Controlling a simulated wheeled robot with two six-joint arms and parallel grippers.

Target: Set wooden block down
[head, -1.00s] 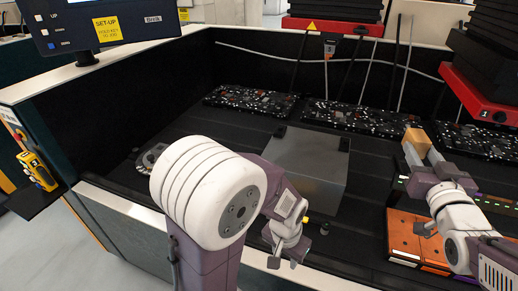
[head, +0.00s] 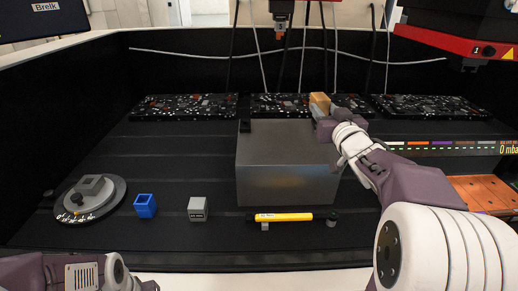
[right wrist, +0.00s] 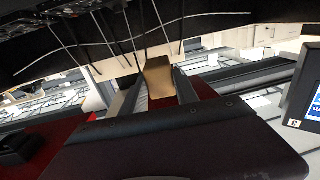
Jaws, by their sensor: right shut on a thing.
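The wooden block (head: 320,101) is a small light-brown piece held at the tips of my right gripper (head: 319,110). The gripper is shut on it, with one finger on each side. In the head view they appear over the back right part of the large dark grey box (head: 286,170), before the circuit boards. I cannot tell how high the block is or whether it touches anything. In the right wrist view the block (right wrist: 159,76) sits between the fingertips (right wrist: 160,88). Part of my left arm shows at the lower left of the head view; its fingers are not visible.
Circuit boards (head: 190,107) line the back. In front are a grey round dial device (head: 88,196), a blue open cube (head: 145,206), a grey cube (head: 198,209) and a yellow bar tool (head: 284,217). Orange plates (head: 490,194) lie at right. Dark surface left of the box is clear.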

